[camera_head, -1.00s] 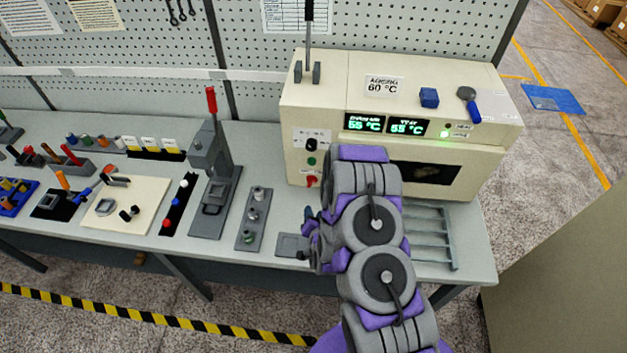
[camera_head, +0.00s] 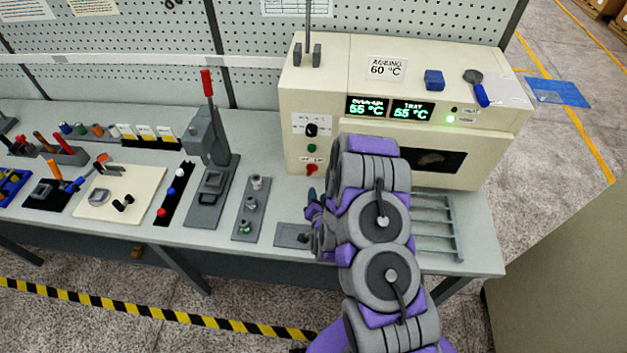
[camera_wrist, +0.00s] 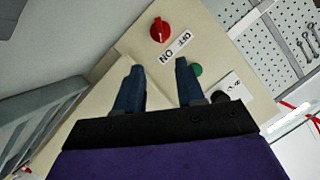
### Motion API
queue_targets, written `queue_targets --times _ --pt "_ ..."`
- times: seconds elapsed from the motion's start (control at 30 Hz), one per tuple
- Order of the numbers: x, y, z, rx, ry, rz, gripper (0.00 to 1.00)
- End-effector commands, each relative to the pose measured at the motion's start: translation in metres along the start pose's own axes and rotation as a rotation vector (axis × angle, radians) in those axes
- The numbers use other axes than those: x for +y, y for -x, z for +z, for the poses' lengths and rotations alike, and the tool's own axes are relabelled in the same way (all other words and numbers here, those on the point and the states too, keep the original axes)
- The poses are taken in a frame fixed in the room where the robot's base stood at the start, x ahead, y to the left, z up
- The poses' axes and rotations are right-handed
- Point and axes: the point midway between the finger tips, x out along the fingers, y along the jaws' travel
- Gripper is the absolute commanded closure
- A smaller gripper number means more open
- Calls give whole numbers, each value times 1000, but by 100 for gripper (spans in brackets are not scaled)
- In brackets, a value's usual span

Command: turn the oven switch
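The oven (camera_head: 460,155) is a cream box at the back right of the bench, with green displays reading 55 °C. Its red switch (camera_head: 312,169) is low on the left of the front face. The switch lies beyond the fingertips, not touched. In the head view my gripper (camera_head: 312,200) is small, partly hidden by my arm, just below the switch.
A green button (camera_wrist: 196,70) and a black knob (camera_head: 311,130) are above the switch on the panel. A grey wire rack (camera_head: 437,228) lies right of my arm. A lever press (camera_head: 208,150) and a spindle plate (camera_head: 251,210) stand to the left.

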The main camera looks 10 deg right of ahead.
Motion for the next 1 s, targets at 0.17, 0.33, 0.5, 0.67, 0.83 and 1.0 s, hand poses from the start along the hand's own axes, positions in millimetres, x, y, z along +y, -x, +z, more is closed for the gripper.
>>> queue_targets --times 0.17,0.33,0.5,0.67,0.83,1.0 --pt "2 -13 2 5 0 -3 62" --pt "1 -23 2 4 -1 -3 62" --pt "2 -33 3 4 0 -1 62" --pt "1 -42 1 6 -2 -3 62" --pt "0 -55 1 0 1 -2 62" --pt "-1 -81 0 1 1 -3 62"
